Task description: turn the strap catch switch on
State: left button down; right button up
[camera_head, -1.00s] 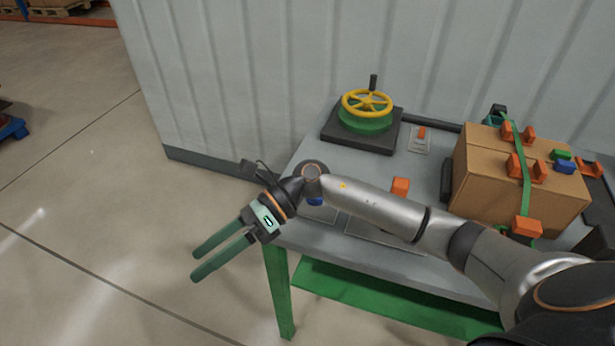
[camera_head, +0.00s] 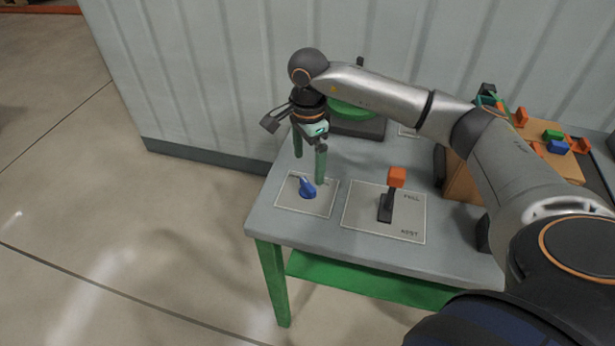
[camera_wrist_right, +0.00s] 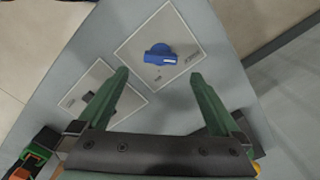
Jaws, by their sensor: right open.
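The blue rotary switch (camera_head: 307,188) sits on a pale square plate near the front left corner of the grey table. It also shows in the right wrist view (camera_wrist_right: 160,54), with a white mark on its handle. My right gripper (camera_head: 309,168) is open and empty, its green fingers pointing down just behind the switch. In the right wrist view the two fingertips (camera_wrist_right: 158,73) are spread apart, with the switch ahead of the gap between them. The fingers appear clear of the switch. My left gripper is out of view.
An orange-topped lever (camera_head: 397,178) stands on a labelled plate to the right of the switch. A cardboard box (camera_head: 462,182) is farther right, partly hidden by my arm. A green handwheel (camera_head: 352,110) is behind my gripper. The floor left of the table is clear.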

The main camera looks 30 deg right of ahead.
aim_at(308, 184)
notch_tip(308, 184, down, 6)
jog(key=shift+f+p, duration=0.2)
jog(key=shift+p, duration=0.1)
jog(key=c, duration=1.4)
